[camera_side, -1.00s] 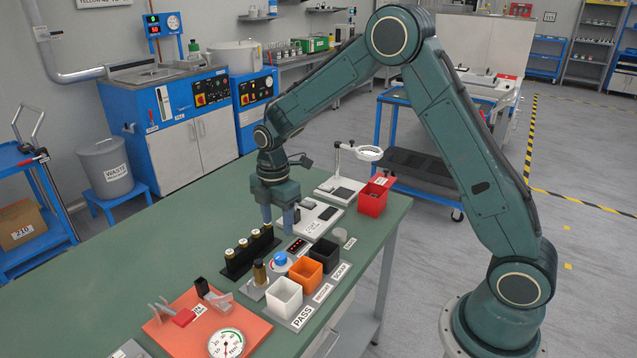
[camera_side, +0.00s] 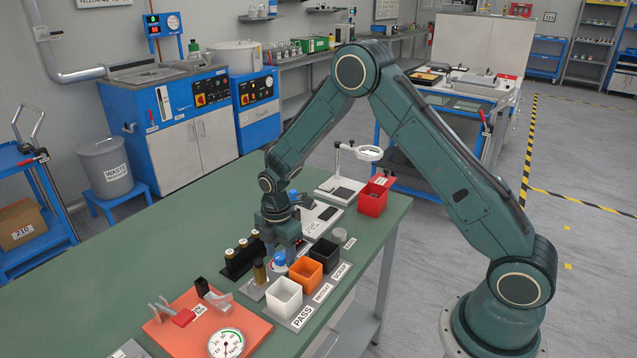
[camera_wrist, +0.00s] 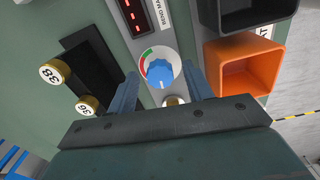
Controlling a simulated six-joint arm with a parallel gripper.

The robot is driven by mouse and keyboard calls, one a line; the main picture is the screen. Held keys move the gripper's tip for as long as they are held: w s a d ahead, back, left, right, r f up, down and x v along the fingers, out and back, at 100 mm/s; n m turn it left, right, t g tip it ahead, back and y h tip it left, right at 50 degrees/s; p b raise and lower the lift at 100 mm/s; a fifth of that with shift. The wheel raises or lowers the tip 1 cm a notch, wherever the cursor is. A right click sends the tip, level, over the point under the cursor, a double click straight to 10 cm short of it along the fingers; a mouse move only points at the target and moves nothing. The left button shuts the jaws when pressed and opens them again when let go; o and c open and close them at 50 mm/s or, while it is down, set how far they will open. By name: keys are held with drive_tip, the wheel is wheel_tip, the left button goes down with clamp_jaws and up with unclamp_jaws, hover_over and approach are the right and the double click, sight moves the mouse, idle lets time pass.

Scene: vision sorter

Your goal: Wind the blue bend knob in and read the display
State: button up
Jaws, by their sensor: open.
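The blue bend knob (camera_wrist: 160,73) sits on a grey panel with a red and green arc around it. In the side view the knob (camera_side: 280,258) is right at my gripper's fingertips. My gripper (camera_side: 284,258) is open and points down over the panel. In the wrist view its two fingers (camera_wrist: 160,92) stand either side of the knob, with gaps showing.
A black rack (camera_side: 235,264) with brass-capped cylinders stands left of the knob. White (camera_side: 284,297), orange (camera_side: 306,271) and black (camera_side: 324,254) bins stand close on the right. An orange board (camera_side: 180,330) with a dial gauge (camera_side: 226,343) lies in front. The left of the table is clear.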

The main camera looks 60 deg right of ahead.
drive_tip(key=c, duration=1)
